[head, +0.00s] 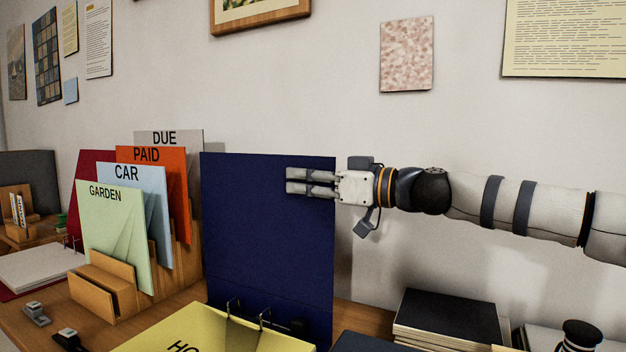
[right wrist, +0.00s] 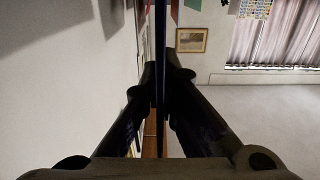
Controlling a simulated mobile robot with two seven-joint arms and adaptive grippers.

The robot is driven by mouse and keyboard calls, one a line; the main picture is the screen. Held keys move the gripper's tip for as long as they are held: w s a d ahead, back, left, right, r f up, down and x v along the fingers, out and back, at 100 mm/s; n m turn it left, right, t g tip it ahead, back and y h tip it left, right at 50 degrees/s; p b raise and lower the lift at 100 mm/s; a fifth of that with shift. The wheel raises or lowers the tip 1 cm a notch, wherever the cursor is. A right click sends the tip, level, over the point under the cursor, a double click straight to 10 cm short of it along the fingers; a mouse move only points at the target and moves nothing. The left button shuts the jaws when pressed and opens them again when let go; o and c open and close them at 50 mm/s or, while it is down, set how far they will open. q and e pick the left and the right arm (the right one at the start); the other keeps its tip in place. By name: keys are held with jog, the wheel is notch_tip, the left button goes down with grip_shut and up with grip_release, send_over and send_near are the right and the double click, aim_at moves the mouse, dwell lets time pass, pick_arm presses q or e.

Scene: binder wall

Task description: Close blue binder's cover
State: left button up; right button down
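The blue binder's cover (head: 265,230) stands upright behind its metal rings (head: 264,318) in the head view. Yellow sheets (head: 205,332) lettered "HO" lie in front of it at the bottom edge, partly cut off. My right gripper (head: 310,181) is at the cover's upper right edge, one finger showing across its front face and the other hidden behind it. In the right wrist view the cover (right wrist: 160,45) shows edge-on as a thin dark strip between the two fingers, which close in on it from both sides. My left gripper is not in view.
Left of the cover, a wooden sorter (head: 105,290) holds upright folders, among them GARDEN (head: 110,230) and PAID (head: 180,190). A stack of dark books (head: 448,315) lies to the right. The wall is close behind. An open white-paged binder (head: 40,268) lies far left.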

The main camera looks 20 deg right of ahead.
jog(key=s+a+f+n, duration=0.1)
jog(key=s+a+n, duration=0.3)
jog(key=s+a, duration=0.1)
jog(key=shift+s+a+f, duration=0.2)
jog(key=shift+s+a, duration=0.1)
jog(key=shift+a, duration=0.25)
jog(key=c, duration=2.3)
grip_release()
jog(key=o, duration=0.4)
jog(key=shift+v, duration=6)
